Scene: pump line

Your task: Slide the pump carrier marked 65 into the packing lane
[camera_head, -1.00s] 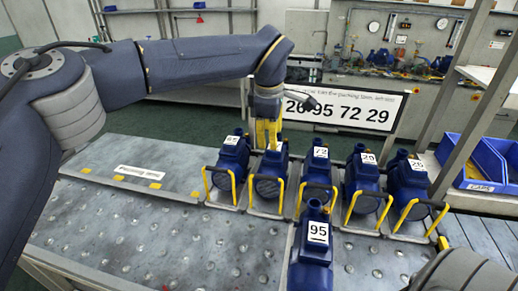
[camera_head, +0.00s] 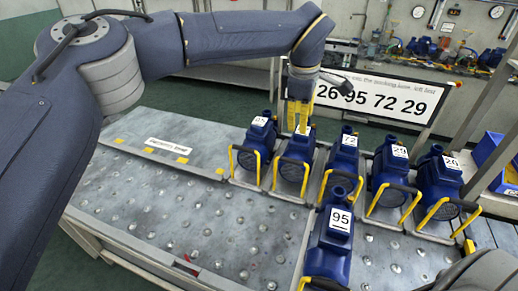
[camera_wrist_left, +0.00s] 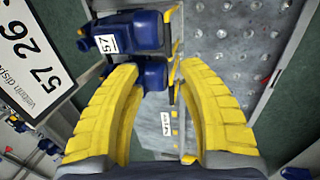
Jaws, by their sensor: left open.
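The pump carrier marked 65 (camera_head: 256,142) is a blue pump on a grey base with a yellow handle, at the left end of the back row. A grey slab with a white label, which looks like the packing lane (camera_head: 205,163), lies to its left. My left gripper (camera_head: 299,125) points down behind the second pump (camera_head: 295,150), its label partly hidden. In the left wrist view the yellow fingers (camera_wrist_left: 158,75) are open and empty. A blue pump (camera_wrist_left: 151,72) shows between them, beside a pump marked 57 (camera_wrist_left: 108,38). My right gripper is out of view.
Pumps marked 72 (camera_head: 343,155), 29 (camera_head: 390,170) and 26 (camera_head: 438,180) continue the row rightward. A pump marked 95 (camera_head: 330,245) stands in front. The studded deck (camera_head: 180,215) at front left is clear. A number sign (camera_head: 370,98) stands behind.

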